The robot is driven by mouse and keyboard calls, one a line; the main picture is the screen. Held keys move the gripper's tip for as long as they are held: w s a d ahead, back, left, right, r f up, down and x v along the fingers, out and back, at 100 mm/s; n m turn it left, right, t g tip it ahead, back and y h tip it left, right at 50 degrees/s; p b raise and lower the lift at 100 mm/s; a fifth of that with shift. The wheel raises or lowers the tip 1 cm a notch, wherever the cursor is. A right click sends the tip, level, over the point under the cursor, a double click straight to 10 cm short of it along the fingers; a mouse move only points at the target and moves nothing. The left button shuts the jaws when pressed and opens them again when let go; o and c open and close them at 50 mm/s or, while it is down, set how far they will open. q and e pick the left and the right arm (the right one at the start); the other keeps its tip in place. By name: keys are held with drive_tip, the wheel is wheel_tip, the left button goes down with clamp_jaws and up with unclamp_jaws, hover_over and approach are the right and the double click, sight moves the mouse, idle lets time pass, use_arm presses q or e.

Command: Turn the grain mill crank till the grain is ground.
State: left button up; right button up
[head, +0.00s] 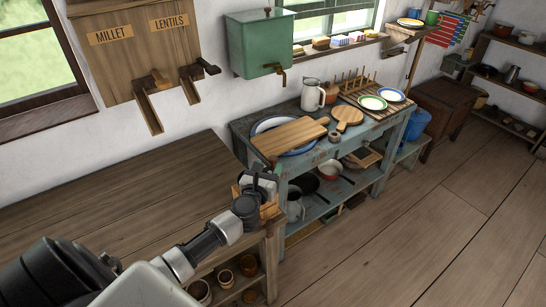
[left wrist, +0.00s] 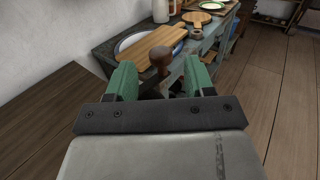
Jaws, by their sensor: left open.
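My left gripper (head: 262,182) is over the right front corner of the wooden counter (head: 110,190). The grain mill (head: 271,210) shows there as a small wooden box, mostly hidden by my gripper and wrist. In the left wrist view my left gripper (left wrist: 160,76) has its two green fingers wide apart. A brown wooden knob (left wrist: 161,55), seemingly the crank's handle, stands between the fingertips, with gaps on both sides. The crank arm and any grain are hidden. My right gripper is in neither view.
A blue-grey table (head: 283,173) with a cutting board (head: 290,136) and plates stands just right of the counter. Millet and lentils dispensers (head: 135,45) and a green tank (head: 258,45) hang on the wall. The counter's left part is clear.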

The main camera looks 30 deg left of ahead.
sight(272, 161)
use_arm(q)
drive_tip(key=x, duration=0.5)
drive_tip(key=shift+w, duration=0.1)
clamp_jaws()
